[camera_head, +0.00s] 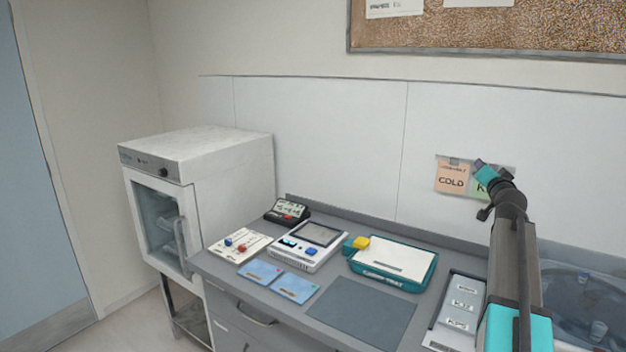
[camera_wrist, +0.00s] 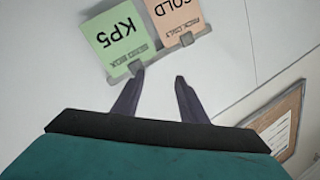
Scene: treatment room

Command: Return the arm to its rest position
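My arm (camera_head: 512,240) rises at the right of the head view, raised above the counter, with its teal wrist end (camera_head: 486,172) in front of the wall notes. In the wrist view my gripper (camera_wrist: 159,76) has its two dark fingers apart with nothing between them. The fingers point at the wall. Beyond the fingertips are a green note marked KP5 (camera_wrist: 113,40) and an orange note marked COLD (camera_wrist: 176,18), both on a rail. I cannot tell from the head view how far the fingers are from the wall.
A labelled box (camera_head: 440,330) and a basin (camera_head: 580,300) are near my arm. A white cabinet (camera_head: 235,165) stands left.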

